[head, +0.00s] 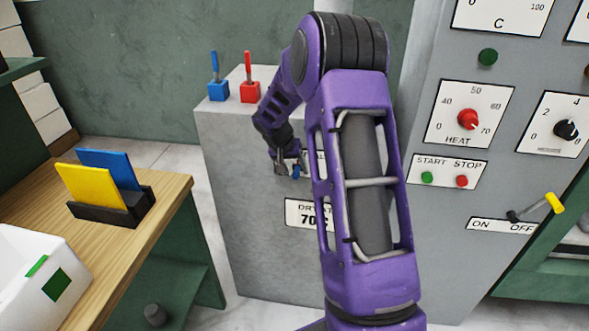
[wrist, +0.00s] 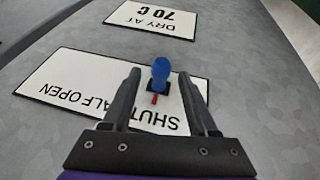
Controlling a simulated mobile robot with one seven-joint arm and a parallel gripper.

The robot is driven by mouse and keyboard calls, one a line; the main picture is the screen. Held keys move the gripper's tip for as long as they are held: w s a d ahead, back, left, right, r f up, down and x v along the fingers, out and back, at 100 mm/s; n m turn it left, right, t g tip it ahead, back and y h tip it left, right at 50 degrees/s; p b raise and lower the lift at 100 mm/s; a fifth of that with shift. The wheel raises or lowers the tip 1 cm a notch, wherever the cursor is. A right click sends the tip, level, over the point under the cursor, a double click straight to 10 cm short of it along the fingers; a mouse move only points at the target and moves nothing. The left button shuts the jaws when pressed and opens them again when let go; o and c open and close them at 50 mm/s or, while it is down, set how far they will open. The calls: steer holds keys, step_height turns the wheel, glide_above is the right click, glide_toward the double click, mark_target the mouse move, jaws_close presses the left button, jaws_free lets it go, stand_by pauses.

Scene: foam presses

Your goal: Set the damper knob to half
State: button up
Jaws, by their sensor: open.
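The damper knob is a blue knob (wrist: 160,72) on a small dark base, with a short red pointer under it. It stands on a white label plate (wrist: 62,75) whose upside-down lettering reads SHUT, HALF and OPEN, partly hidden by my fingers. The pointer points toward the lettering, nearest the SHUT end as far as I can tell. My gripper (wrist: 159,75) is open, with one finger on each side of the knob and gaps visible between. In the head view my gripper (head: 288,168) is at the grey cabinet front, by the blue knob (head: 296,172).
A DRY AT 70 C sign (head: 301,212) is below the knob. A blue switch (head: 218,90) and a red switch (head: 249,91) stand on the cabinet (head: 238,150). A control panel with a red HEAT knob (head: 468,119) is right. A wooden table (head: 150,240) is left.

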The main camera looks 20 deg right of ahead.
jaws_close()
stand_by(0.3)
stand_by(1.1)
